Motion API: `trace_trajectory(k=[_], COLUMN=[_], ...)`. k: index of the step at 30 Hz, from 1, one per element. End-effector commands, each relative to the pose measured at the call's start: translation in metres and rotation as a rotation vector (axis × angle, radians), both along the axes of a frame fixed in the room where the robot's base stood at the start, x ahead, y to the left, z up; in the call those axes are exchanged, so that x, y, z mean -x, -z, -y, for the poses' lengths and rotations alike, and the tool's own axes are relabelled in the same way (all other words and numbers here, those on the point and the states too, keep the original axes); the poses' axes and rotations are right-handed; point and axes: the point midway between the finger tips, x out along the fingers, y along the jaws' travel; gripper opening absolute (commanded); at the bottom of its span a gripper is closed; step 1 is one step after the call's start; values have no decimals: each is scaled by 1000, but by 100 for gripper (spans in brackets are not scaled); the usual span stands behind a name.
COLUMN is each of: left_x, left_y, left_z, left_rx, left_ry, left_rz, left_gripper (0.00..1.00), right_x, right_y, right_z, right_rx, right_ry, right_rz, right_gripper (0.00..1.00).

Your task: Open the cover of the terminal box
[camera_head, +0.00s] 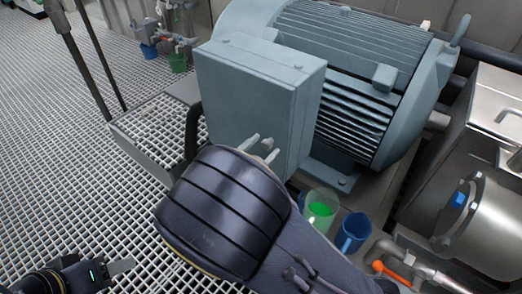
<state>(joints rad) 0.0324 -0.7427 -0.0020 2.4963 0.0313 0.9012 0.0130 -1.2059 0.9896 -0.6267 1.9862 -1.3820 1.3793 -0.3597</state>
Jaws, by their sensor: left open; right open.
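The terminal box (242,98) is a grey-blue box on the side of the large motor (355,75). Its cover (262,60) looks shut, lying flush on the box. My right gripper (260,145) is at the lower front of the box, open, with its pale fingertips showing just past my dark arm link. I cannot tell whether the fingertips touch the box. My arm hides the rest of that gripper and the area below the box. My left gripper (122,268) is at the lower left over the grating, open and apart from the box.
A steel vessel (490,225) and an orange-handled valve (392,274) are at the right. The grating floor (60,170) on the left is largely free.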

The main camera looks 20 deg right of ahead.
Motion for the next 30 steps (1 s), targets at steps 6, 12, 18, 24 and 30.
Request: trace_trajectory(k=[6,12,18,24,30], left_x=[0,0,0,0,0], left_y=[0,0,0,-1,-10], left_z=[0,0,0,0,0], left_rx=[0,0,0,0,0], left_ry=[0,0,0,0,0], left_rz=[0,0,0,0,0], left_gripper=[50,50,50,50,50], right_x=[0,0,0,1,4], right_y=[0,0,0,0,-2], right_z=[0,0,0,-1,-6], right_rx=[0,0,0,0,0], right_ry=[1,1,1,5,39], right_rz=[0,0,0,0,-1], right_gripper=[43,17,0,0,0])
